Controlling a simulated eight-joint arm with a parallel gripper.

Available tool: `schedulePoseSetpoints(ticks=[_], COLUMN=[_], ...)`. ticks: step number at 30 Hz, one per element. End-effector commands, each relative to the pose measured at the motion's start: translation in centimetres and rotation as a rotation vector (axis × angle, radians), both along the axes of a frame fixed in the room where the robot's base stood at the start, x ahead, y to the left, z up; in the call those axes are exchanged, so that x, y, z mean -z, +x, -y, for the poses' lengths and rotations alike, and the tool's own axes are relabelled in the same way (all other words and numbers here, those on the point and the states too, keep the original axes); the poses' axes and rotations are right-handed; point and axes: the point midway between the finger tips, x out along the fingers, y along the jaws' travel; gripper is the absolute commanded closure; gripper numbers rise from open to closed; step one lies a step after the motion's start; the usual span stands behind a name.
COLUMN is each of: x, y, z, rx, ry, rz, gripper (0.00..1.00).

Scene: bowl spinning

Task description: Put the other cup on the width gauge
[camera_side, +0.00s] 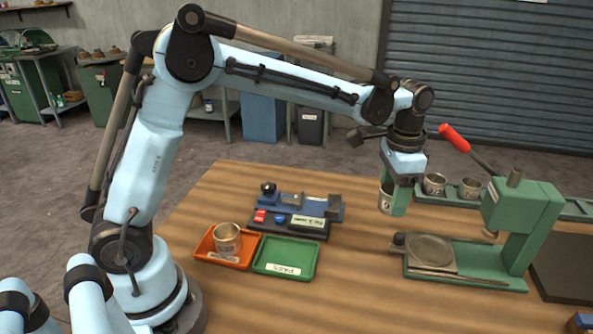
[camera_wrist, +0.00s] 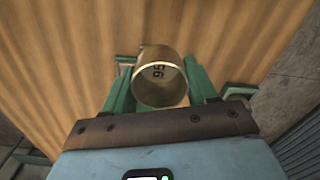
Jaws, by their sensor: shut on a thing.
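My gripper (camera_side: 393,203) is shut on a metal cup (camera_side: 385,197), held above the table left of the green press. In the wrist view, this cup (camera_wrist: 161,95) sits between the two green fingers (camera_wrist: 160,72), with a dark number mark on its inner wall. The width gauge appears to be the blue bench device (camera_side: 298,206) at the table's back left, with a black box in front bearing red and blue buttons and a label. No cup shows on it. Another metal cup (camera_side: 228,240) stands in the orange tray (camera_side: 206,252).
A green PASS tray (camera_side: 290,272) lies empty beside the orange tray. Two more cups (camera_side: 434,183) (camera_side: 469,188) stand on a green rack behind the press. The green press (camera_side: 522,222) has a raised red handle. The table between the trays and the press is clear.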

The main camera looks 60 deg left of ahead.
Motion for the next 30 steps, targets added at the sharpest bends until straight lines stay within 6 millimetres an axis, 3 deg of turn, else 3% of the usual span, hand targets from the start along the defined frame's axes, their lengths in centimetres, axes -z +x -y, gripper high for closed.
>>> schedulePoseSetpoints(ticks=[4,8,15,21,26,30], x=[-1.0,-2.5,-5.4,-6.6,-7.0,-7.1], y=[-1.0,-2.7,-7.4,-10.7,-12.1,-11.7], z=[0.1,-1.2,-4.3,-5.9,-6.5,-5.7], rx=[-0.026,-0.098,-0.291,-0.417,-0.469,-0.438], ry=[0.000,0.000,0.000,0.000,0.000,0.000], rz=[0.000,0.000,-0.001,0.000,-0.001,0.000], gripper=[0.72,0.72,0.72,0.72,0.72,0.72])
